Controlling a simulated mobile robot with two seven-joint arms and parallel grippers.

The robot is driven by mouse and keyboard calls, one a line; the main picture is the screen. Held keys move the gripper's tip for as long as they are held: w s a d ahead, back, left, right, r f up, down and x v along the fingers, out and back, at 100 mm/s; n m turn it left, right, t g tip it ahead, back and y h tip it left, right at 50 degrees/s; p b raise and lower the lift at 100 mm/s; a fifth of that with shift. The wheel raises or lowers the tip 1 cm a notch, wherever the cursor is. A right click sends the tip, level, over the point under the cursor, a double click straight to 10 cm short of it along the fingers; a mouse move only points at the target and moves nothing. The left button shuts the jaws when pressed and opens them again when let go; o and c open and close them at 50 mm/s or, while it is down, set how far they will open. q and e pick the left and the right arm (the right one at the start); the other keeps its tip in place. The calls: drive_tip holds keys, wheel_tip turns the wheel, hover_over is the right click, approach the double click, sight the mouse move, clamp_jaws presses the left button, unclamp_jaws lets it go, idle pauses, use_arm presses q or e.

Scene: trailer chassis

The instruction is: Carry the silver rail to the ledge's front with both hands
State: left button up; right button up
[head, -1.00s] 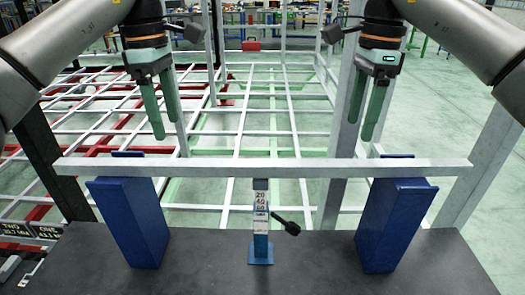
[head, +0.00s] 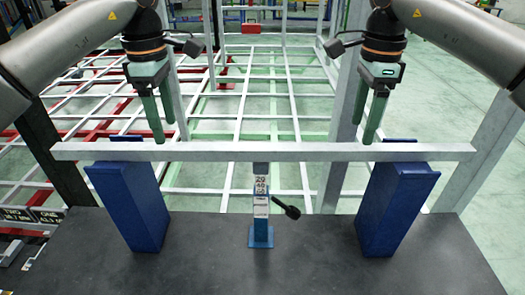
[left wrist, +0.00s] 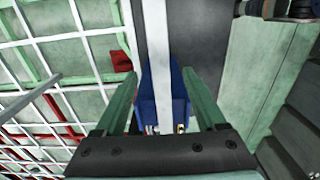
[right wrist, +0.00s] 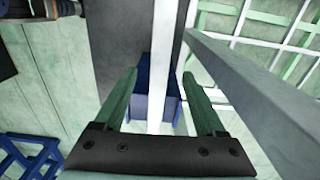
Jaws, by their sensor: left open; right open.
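The silver rail (head: 263,152) lies level across two blue stands, the left stand (head: 130,205) and the right stand (head: 394,208). My left gripper (head: 158,140) is open and empty, its green fingers just above the rail near the left stand. In the left wrist view the rail (left wrist: 157,60) runs between the open fingers. My right gripper (head: 370,140) is open and empty above the rail near the right stand. In the right wrist view the rail (right wrist: 162,70) also runs between the fingers. I cannot tell which part is the ledge.
A blue post with a number scale (head: 261,200) and a black handle (head: 288,209) stands mid-table under the rail. The dark table (head: 300,265) is otherwise mostly clear. Behind is a white and red chassis frame (head: 240,100) with upright posts (head: 345,110).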

sight(171, 146)
use_arm(q)
drive_tip(key=shift+f, duration=2.8)
use_arm(e)
drive_tip(key=shift+f, duration=2.8)
use_arm(q)
clamp_jaws()
use_arm(e)
clamp_jaws()
use_arm(q)
drive_tip(key=shift+r, duration=0.15)
use_arm(e)
drive_tip(key=shift+r, duration=0.1)
